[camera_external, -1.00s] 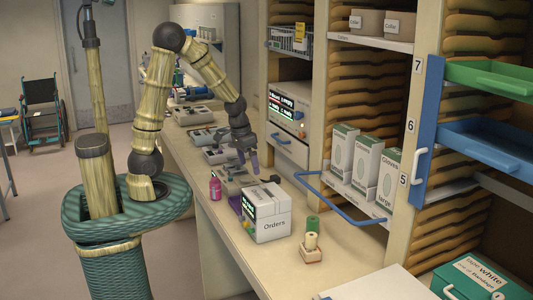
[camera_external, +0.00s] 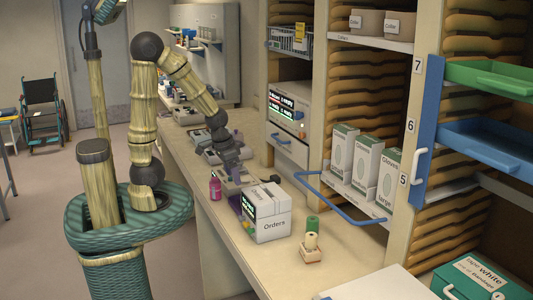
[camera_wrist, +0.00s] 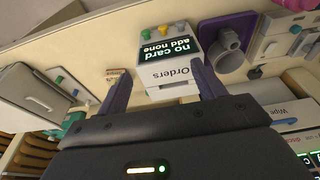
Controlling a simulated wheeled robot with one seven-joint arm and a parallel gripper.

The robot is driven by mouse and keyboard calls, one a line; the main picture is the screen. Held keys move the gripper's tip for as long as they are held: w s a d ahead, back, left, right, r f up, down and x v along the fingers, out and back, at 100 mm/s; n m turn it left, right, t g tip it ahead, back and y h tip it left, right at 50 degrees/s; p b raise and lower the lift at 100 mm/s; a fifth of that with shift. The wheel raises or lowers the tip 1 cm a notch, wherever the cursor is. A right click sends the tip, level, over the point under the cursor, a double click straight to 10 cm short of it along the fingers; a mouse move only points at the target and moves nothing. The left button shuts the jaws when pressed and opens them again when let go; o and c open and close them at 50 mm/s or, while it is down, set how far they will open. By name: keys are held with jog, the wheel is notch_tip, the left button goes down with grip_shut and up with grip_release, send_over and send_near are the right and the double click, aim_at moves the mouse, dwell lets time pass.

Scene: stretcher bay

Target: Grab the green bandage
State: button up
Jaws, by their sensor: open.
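The green bandage is a small green roll (camera_external: 312,224) standing upright on the counter, in the external view, right of the white Orders box (camera_external: 268,226). A cream roll (camera_external: 311,241) on a small labelled block stands just in front of it and hides its lower part. My gripper (camera_external: 236,192) is behind and left of the Orders box, well apart from the green roll. In the wrist view its two purple fingers (camera_wrist: 160,84) are spread with nothing between them, and the Orders box (camera_wrist: 168,72) shows beyond. I cannot pick out the green roll surely in the wrist view.
The Orders box stands between my gripper and the rolls. A pink bottle (camera_external: 215,187) is at the counter's left edge. A blue rail (camera_external: 340,203) juts out from the shelves behind the rolls. Glove boxes (camera_external: 366,165) stand on a shelf. Counter around the rolls is clear.

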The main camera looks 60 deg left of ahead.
jog(key=shift+w, duration=0.1)
jog(key=w+a+f+m+t+h+b, duration=0.1)
jog(key=w+a+m+t+b, duration=0.25)
jog(key=w, duration=1.05)
jog(key=w+a+f+m+t+h+b, duration=0.15)
jog(key=w+a+m+t, duration=0.35)
jog(key=w, duration=0.9)
notch_tip(320, 180, down, 14)
jog(key=s+d+m+g+h+b, duration=0.1)
jog(key=d+m+g+h+b, duration=0.1)
jog(key=m+g+h, duration=0.7)
jog(key=shift+d+g+h+b, duration=0.25)
jog(key=shift+g+h+b, duration=0.55)
jog(key=shift+g+h, duration=0.35)
jog(key=shift+d+f+m, duration=0.15)
jog(key=shift+m, duration=0.1)
